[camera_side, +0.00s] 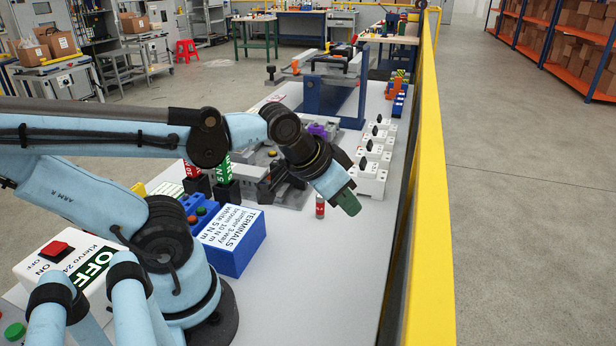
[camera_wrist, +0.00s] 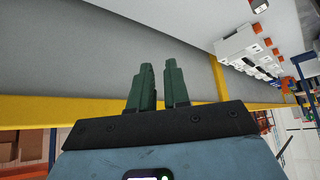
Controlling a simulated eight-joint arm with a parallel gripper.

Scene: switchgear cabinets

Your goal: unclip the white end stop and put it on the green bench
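My gripper (camera_side: 346,203) has green fingers and hangs over the pale grey worktop, to the right of the grey fixture and near the yellow rail. In the wrist view the two fingers (camera_wrist: 158,78) stand a little apart with nothing between them. I cannot make out the white end stop for certain. A row of white modular devices (camera_side: 371,182) stands behind my gripper along the right side of the worktop, and it also shows in the wrist view (camera_wrist: 240,45). A table with green legs (camera_side: 256,34) stands in the far background; I cannot tell whether it is the green bench.
A red-labelled small bottle (camera_side: 320,206) stands left of my gripper. A blue terminals box (camera_side: 232,243) and a grey fixture (camera_side: 285,186) are further left. The yellow rail (camera_side: 428,190) runs along the right edge. The front right worktop is clear.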

